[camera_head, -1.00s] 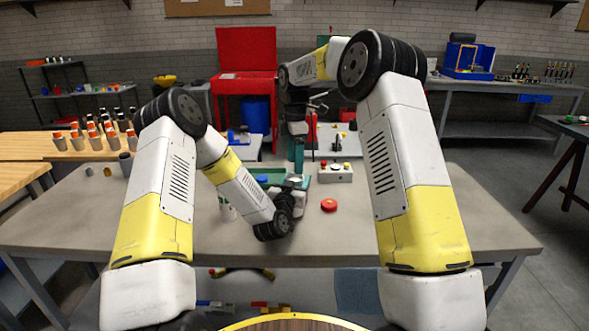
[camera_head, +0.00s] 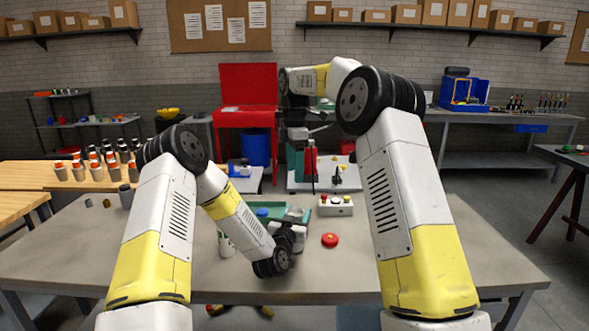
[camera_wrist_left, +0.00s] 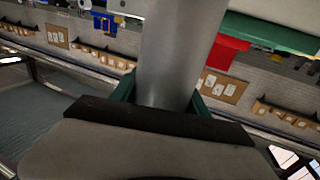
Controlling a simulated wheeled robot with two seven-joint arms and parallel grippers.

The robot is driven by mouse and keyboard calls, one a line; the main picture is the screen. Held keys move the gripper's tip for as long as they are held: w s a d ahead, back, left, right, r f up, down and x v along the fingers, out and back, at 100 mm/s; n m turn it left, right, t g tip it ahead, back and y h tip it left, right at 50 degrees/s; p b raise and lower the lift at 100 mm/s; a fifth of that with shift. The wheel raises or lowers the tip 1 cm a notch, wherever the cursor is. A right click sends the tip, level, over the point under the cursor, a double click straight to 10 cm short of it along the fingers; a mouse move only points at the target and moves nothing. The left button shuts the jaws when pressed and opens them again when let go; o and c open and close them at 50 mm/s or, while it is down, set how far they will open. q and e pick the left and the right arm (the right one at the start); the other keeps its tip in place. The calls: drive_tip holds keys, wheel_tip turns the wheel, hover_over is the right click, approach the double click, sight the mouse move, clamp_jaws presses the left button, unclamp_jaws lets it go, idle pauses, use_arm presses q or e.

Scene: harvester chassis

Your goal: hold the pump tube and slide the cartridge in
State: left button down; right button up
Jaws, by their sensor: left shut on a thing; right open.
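The pump tube (camera_wrist_left: 168,60) is a smooth grey cylinder between the green fingers of my left gripper (camera_wrist_left: 155,100) in the left wrist view. My left gripper is shut on it. In the head view the tube (camera_head: 295,213) shows as a small grey round shape above the left gripper (camera_head: 294,226), low over the table. My right gripper (camera_head: 295,172) is open, pointing down above and behind the tube, with a gap between them. I cannot make out the cartridge; whether it is inside the tube is hidden.
A green tray (camera_head: 262,211) lies behind my left gripper. A white and green item (camera_head: 226,244) stands at left. The table (camera_head: 400,262) is clear at the right.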

use_arm(q)
drive_tip(key=shift+c, duration=2.3)
unclamp_jaws()
drive_tip(key=shift+s, duration=0.1)
